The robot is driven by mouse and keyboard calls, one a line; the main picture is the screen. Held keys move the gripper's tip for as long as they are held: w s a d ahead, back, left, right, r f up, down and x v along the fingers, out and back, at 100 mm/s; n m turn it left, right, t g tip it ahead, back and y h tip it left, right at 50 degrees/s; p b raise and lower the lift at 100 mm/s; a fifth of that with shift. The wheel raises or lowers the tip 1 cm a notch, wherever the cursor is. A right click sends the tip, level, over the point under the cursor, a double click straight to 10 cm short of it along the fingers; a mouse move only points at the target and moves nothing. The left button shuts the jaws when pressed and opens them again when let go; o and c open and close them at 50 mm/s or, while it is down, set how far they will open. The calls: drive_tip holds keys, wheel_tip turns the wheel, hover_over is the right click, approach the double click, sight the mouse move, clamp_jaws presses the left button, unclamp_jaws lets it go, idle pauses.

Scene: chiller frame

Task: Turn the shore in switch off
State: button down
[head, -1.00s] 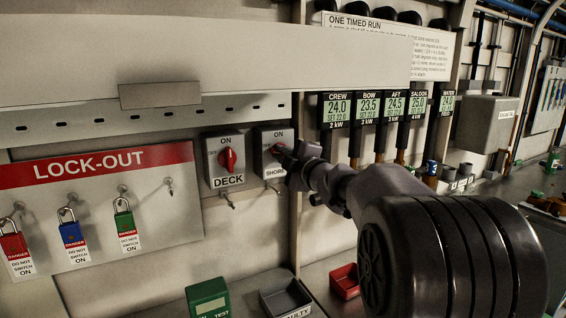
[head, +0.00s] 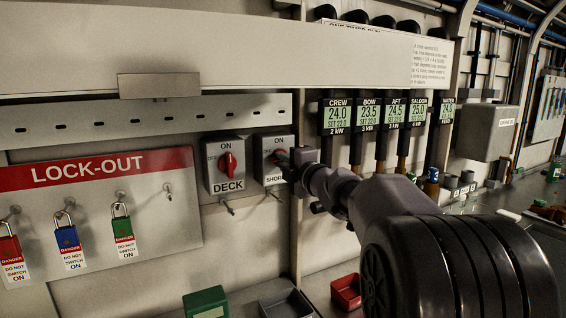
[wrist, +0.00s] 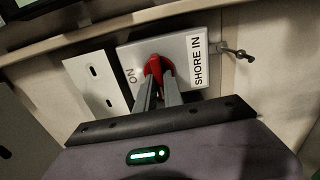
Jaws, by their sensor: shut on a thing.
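The SHORE IN switch is a grey box (head: 266,148) with a red knob, right of the DECK switch in the head view. In the wrist view its plate (wrist: 190,47) shows turned sideways, with ON at left and the SHORE IN label at right. My gripper (wrist: 158,90) is shut on the red knob (wrist: 154,66), one finger on each side. In the head view my gripper (head: 290,160) hides most of that knob. The knob's exact angle is hard to tell.
The DECK switch (head: 224,166) with its red knob is close on the left. The LOCK-OUT board (head: 105,215) holds red, blue and green padlocks. Displays (head: 337,115) hang at right. A green tester (head: 206,302), a grey tray (head: 287,304) and a red bin (head: 346,292) sit below.

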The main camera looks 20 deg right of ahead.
drive_tip(key=c, duration=1.5)
unclamp_jaws()
drive_tip(key=shift+o, duration=0.2)
drive_tip(key=shift+s, duration=0.1)
drive_tip(key=s+p, duration=0.2)
drive_tip(key=s, duration=1.5)
drive_tip(key=shift+s+d+p, duration=0.15)
drive_tip(key=shift+d+p, duration=0.15)
drive_tip(key=shift+p, duration=0.1)
